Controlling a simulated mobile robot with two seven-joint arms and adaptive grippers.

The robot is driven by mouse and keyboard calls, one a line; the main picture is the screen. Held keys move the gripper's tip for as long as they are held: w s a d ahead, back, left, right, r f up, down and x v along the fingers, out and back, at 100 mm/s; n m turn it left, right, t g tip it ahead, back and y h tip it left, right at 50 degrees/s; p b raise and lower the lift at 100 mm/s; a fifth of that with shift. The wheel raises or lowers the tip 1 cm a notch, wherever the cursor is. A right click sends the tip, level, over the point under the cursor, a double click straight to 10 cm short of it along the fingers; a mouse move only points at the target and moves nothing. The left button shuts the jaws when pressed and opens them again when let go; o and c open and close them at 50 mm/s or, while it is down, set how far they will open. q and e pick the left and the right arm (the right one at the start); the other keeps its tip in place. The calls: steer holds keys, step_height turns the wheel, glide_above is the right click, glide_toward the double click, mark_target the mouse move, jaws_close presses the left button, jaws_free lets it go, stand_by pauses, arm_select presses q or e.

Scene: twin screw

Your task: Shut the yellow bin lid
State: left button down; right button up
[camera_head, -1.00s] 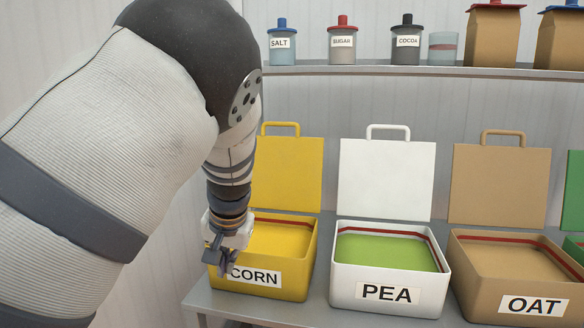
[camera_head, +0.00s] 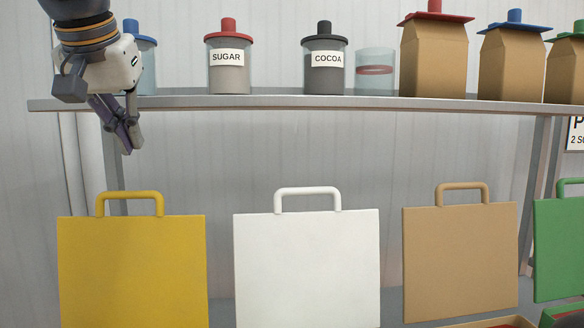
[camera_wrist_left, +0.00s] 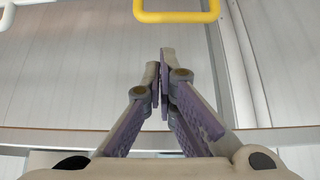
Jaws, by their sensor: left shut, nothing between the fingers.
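The yellow bin lid (camera_head: 132,270) stands upright and open at the lower left of the head view, with its yellow loop handle (camera_head: 130,196) on top. The bin's box is below the picture. My left gripper (camera_head: 128,150) is shut and empty, fingers pointing down, above the handle and apart from it. In the left wrist view, the shut fingertips (camera_wrist_left: 163,52) are below the yellow handle (camera_wrist_left: 177,15) in the picture, with a gap between. My right gripper is not in view.
A grey shelf (camera_head: 250,103) with jars crosses behind, close to my left gripper. A blue-lidded jar (camera_head: 146,68) stands right beside it. White (camera_head: 306,265), tan (camera_head: 459,262) and green (camera_head: 560,250) lids stand upright to the right. Wall space between shelf and lids is clear.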

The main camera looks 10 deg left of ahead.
arm_select(q)
steer(key=x, duration=0.8)
steer(key=shift+s+f, duration=0.2)
steer(key=shift+f, duration=0.3)
